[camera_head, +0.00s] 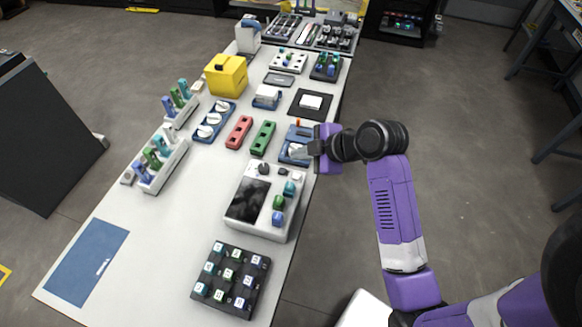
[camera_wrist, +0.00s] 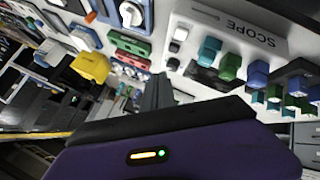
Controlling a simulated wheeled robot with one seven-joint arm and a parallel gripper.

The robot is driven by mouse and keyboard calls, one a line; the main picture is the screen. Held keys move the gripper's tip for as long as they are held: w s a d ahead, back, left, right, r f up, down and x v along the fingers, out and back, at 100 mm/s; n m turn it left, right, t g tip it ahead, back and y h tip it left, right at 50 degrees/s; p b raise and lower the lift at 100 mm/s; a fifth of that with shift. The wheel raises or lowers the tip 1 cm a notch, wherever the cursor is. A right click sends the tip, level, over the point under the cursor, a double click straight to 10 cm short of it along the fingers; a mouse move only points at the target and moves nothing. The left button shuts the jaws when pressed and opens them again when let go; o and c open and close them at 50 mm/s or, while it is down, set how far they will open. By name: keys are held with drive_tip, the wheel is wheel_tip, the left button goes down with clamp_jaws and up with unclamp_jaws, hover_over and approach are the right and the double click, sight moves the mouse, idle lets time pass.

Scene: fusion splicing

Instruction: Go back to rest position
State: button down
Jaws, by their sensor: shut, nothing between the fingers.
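My gripper (camera_head: 303,151) is at the right edge of the long white table (camera_head: 148,206), over a blue device (camera_head: 291,156) with a grey top. The fingers are shut with nothing seen between them. In the head view the arm reaches in from the right, and I cannot tell whether the fingertips touch the blue device. In the wrist view the dark shut fingers (camera_wrist: 157,92) point up the picture, with the purple gripper body below them. That view is tilted and shows the table's things, including a white scope box (camera_wrist: 228,35).
The white scope box (camera_head: 282,182) with a dark screen stands just in front of the gripper. Green (camera_head: 263,138) and red (camera_head: 239,132) holders lie left of it. A black tray of capped pieces (camera_head: 231,279) is at the near end. Open floor (camera_head: 466,170) lies right of the table.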

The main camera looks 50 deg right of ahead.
idle(0.3)
drive_tip(key=w+d+r+m+t+h, duration=0.2)
drive_tip(key=d+r+m+t+h, duration=0.15)
drive_tip(key=d+r+m, duration=0.2)
drive_tip(key=s+a+r+m+t+y, duration=0.1)
drive_tip(key=s+a+m+t+y, duration=0.1)
drive_tip(key=s+a, duration=2.4)
drive_tip(key=shift+m+y+b, duration=0.3)
drive_tip(key=shift+m+y, duration=0.25)
drive_tip(key=shift+m, duration=0.4)
drive_tip(key=shift+a+r, duration=0.1)
